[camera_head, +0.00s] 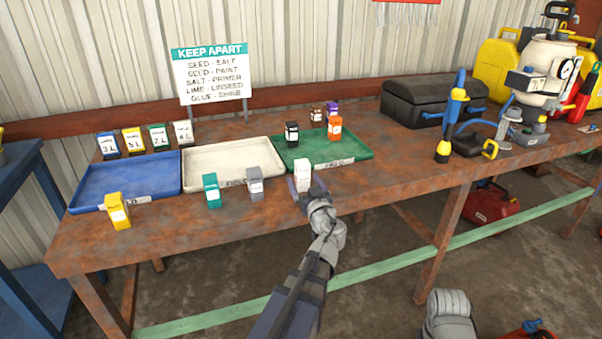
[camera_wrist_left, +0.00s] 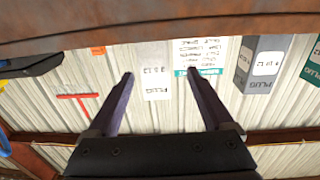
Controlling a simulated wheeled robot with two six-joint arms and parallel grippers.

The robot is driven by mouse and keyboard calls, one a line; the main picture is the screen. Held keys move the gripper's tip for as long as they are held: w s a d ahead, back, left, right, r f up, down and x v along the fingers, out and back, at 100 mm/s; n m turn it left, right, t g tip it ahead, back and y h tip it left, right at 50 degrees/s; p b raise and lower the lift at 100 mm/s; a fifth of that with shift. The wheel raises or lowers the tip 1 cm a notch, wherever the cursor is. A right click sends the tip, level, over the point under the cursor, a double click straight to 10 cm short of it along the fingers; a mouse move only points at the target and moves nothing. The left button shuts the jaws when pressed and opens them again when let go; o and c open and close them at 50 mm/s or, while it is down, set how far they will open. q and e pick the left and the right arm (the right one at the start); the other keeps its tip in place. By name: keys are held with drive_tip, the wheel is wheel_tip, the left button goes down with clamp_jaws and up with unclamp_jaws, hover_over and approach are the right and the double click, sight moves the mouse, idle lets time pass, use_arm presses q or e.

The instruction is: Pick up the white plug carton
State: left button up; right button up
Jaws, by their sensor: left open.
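The white plug carton (camera_head: 302,174) stands upright near the table's front edge, in front of the green tray. My left gripper (camera_head: 303,188) is open right at its near side and hides its lower part. In the left wrist view the white carton (camera_wrist_left: 155,70), with a PLUG label, shows between the two open fingertips (camera_wrist_left: 160,73). I cannot tell whether the fingers touch it. A grey plug carton (camera_head: 255,182) stands to its left; it also shows in the left wrist view (camera_wrist_left: 262,65).
A teal carton (camera_head: 211,190) and a yellow carton (camera_head: 118,210) stand farther left. Behind are blue (camera_head: 75,195), white (camera_head: 190,170) and green (camera_head: 355,153) trays; a black carton (camera_head: 291,134) stands by the green tray. A black case (camera_head: 430,98) and tools are at right.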

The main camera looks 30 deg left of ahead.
sight(303, 176)
use_arm(q)
drive_tip(key=shift+x, duration=1.3)
drive_tip(key=shift+w+a+r, duration=0.15)
drive_tip(key=shift+w+r, duration=0.05)
drive_tip(key=shift+w, duration=0.15)
drive_tip(key=x, duration=0.4)
drive_tip(key=shift+w+r+p, duration=0.1)
drive_tip(key=shift+w+p, duration=0.25)
clamp_jaws()
